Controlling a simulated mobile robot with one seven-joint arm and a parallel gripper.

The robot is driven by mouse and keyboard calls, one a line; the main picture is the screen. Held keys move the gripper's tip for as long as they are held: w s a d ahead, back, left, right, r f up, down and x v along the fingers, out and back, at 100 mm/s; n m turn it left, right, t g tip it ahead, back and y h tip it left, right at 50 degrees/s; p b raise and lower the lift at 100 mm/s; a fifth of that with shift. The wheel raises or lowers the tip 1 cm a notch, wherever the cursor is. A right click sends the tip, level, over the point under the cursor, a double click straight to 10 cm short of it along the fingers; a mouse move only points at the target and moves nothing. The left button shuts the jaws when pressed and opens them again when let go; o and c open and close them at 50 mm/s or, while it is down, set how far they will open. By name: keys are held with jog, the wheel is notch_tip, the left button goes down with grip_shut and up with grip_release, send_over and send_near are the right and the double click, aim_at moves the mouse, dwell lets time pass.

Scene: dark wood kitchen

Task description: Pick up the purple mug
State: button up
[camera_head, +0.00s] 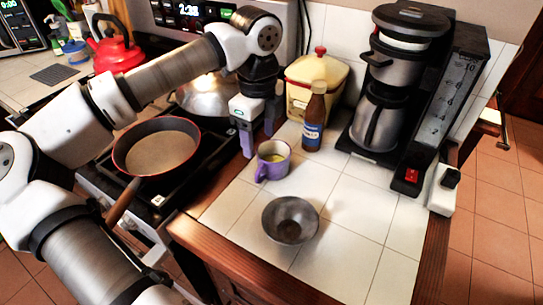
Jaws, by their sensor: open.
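The purple mug (273,160) stands upright on the white tiled counter (345,205), with its handle toward the lower left and a yellowish inside. My gripper (259,146) points down just behind and to the left of the mug. Its fingers are apart, with nothing visible between them. One purplish finger is beside the mug's upper left. The other is farther back. I cannot tell whether a finger touches the mug.
A brown bottle (314,118) and a cream canister (316,82) stand behind the mug. A coffee maker (385,95) is at right. A metal bowl (290,220) is in front.

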aim_at(261, 169)
notch_tip(261, 169, down, 6)
jog(key=shift+s+f+p, duration=0.1)
jog(key=shift+f+p, duration=0.15)
jog(key=shift+p, duration=0.35)
jog(key=shift+w+d+f+p, duration=0.15)
jog(key=shift+f+p, duration=1.05)
jog(key=shift+f, duration=1.5)
jog(key=shift+c, duration=0.2)
grip_shut()
jog(key=shift+r, duration=0.15)
